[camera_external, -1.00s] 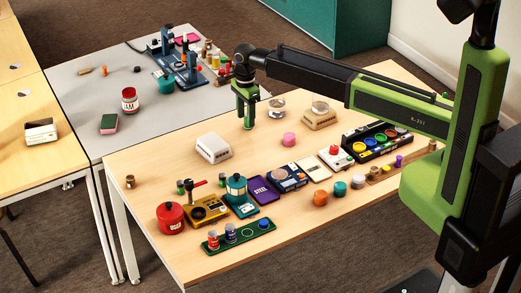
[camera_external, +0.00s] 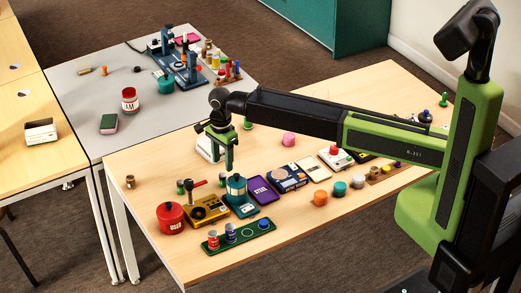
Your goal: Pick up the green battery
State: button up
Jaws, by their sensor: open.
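My gripper (camera_external: 221,162) points down above the table, to the right of and higher than the cylinders. It is open and nothing shows between its fingers. It partly hides the white box (camera_external: 204,147) behind it.
A green tray (camera_external: 262,236) with cans lies in front. A small brown pot (camera_external: 130,181) stands left, with bare table between.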

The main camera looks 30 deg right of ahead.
aim_at(223, 174)
notch_tip(223, 174, down, 8)
jog(key=b, duration=0.7)
jog(key=shift+f, duration=0.2)
jog(key=shift+r, duration=0.2)
grip_shut()
